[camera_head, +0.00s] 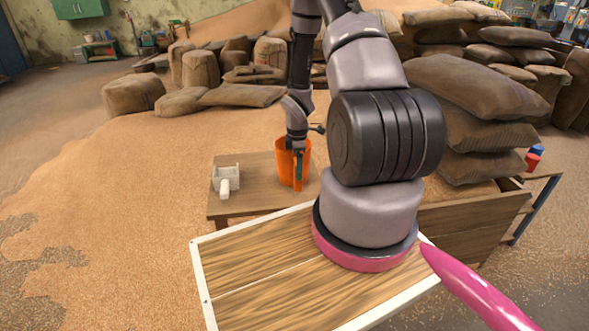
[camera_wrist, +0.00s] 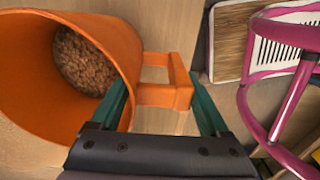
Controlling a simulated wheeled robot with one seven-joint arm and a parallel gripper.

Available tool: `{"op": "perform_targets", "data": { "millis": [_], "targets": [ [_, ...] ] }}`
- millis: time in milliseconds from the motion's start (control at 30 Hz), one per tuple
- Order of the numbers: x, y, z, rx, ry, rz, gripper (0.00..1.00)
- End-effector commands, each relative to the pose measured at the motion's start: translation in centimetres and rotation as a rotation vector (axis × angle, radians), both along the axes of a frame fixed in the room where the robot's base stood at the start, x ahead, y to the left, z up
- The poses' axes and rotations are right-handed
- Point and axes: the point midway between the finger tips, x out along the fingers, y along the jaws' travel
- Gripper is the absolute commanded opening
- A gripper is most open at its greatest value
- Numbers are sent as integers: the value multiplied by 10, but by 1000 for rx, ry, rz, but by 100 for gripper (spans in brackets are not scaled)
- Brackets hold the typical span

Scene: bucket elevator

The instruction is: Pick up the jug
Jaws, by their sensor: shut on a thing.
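The jug (camera_head: 285,160) is orange and open-topped, with a squared handle. It is upright at the small wooden table (camera_head: 228,207); whether its base touches the tabletop is unclear. In the wrist view the jug (camera_wrist: 110,45) fills the left side, with brown pellets inside at the bottom. My gripper (camera_head: 299,165) is at the jug's near right side. In the wrist view my gripper (camera_wrist: 160,85) has its teal fingers on either side of the handle (camera_wrist: 165,95), shut on it. My arm and hand hide part of the jug in the head view.
A white scoop (camera_head: 226,180) lies on the table to the left of the jug. Sacks (camera_head: 480,100) are stacked at the right, and more sacks (camera_head: 200,70) stand behind on spilled grain. Red (camera_head: 532,161) and blue (camera_head: 537,150) cups sit on a side table at the right.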

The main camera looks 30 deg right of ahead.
Motion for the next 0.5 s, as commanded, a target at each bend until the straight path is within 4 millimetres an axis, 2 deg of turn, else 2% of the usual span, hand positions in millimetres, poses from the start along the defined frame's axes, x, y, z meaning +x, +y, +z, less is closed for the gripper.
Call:
{"op": "perform_targets", "data": {
  "millis": [167, 267, 500],
  "targets": [
    [0, 0, 3, 0, 0, 0, 0],
    [1, 0, 12, 0, -4, -1, 0],
    [1, -1, 56, -1, -6, -2, 0]
  ]
}}
